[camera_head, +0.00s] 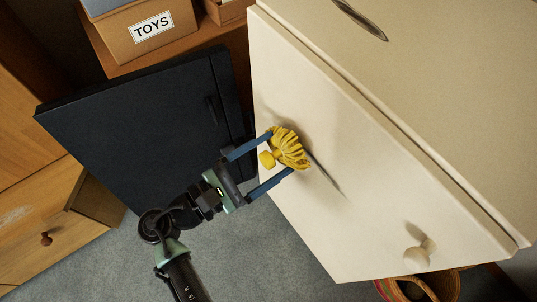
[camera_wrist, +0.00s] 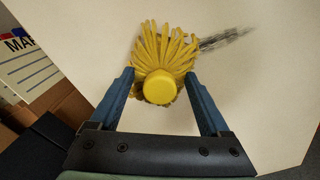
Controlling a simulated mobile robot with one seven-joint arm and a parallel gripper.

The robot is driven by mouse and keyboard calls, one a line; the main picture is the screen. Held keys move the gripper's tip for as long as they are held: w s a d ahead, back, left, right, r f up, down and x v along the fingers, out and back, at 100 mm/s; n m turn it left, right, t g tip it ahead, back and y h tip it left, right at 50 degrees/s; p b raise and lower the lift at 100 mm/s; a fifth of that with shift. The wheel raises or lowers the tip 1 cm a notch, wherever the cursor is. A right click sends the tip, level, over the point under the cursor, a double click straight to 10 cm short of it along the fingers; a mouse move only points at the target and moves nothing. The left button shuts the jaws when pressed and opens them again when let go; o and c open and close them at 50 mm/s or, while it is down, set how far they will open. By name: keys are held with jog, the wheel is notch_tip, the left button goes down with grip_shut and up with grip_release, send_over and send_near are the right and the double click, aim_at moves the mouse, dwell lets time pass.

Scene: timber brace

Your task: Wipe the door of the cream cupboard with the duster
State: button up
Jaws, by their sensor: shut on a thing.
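The cream cupboard (camera_head: 400,120) fills the right of the head view, and its door (camera_head: 340,215) faces my arm. My gripper (camera_head: 281,157) is shut on the yellow duster (camera_head: 291,150), with blue fingers on either side of it. In the wrist view the duster (camera_wrist: 165,50) has its strands spread against or very close to the door (camera_wrist: 265,90), and its round yellow end faces the camera. A dark smudge (camera_head: 325,178) runs across the door beside the duster; it also shows in the wrist view (camera_wrist: 225,40). The duster may hide part of the smudge.
A round knob (camera_head: 420,254) sticks out low on the door. A dark cabinet (camera_head: 140,125) stands left of my gripper. A TOYS box (camera_head: 148,32) is behind it. A woven basket (camera_head: 425,287) lies below the cupboard.

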jog(key=shift+p+x, duration=0.3)
jog(key=shift+x, duration=0.65)
dwell(0.3)
jog(key=shift+d, duration=0.1)
